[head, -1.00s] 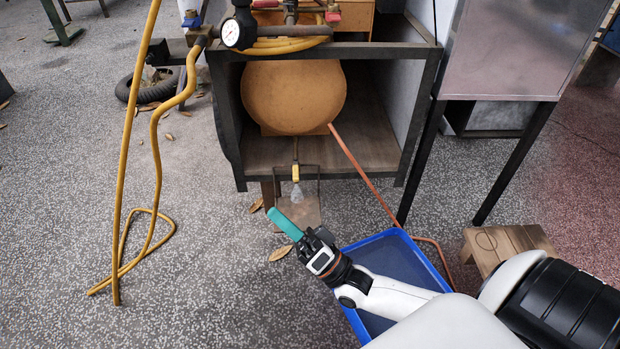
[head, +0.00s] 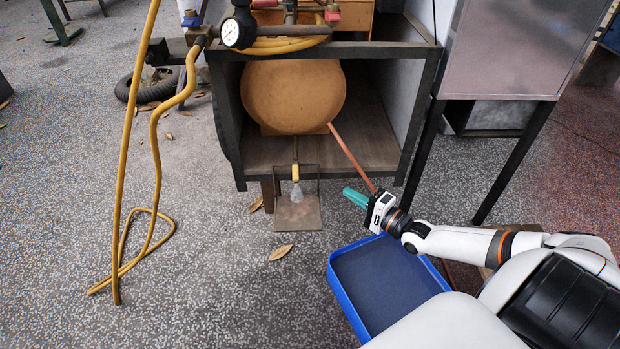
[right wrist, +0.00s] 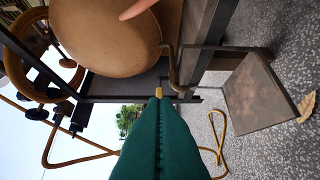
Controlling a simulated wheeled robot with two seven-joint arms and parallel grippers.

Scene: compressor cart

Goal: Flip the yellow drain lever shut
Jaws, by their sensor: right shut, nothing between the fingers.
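The yellow drain lever (head: 295,172) sits at the low end of a thin pipe below the round tan tank (head: 294,95), at the cart's front edge. It appears to point down, and a whitish puff (head: 296,190) shows under it. My right gripper (head: 355,197), with teal fingers, is shut and empty, to the right of the lever and apart from it. In the right wrist view a small yellow piece of the lever (right wrist: 159,91) shows just past the closed fingertips (right wrist: 159,100); most of it is hidden behind them. My left gripper is not in view.
A flat metal plate on a wire frame (head: 298,214) hangs below the lever. A blue tray (head: 345,297) lies on the floor under my right arm. A copper-coloured tube (head: 352,157) runs from the tank down toward my gripper. A yellow hose (head: 128,150) hangs at left.

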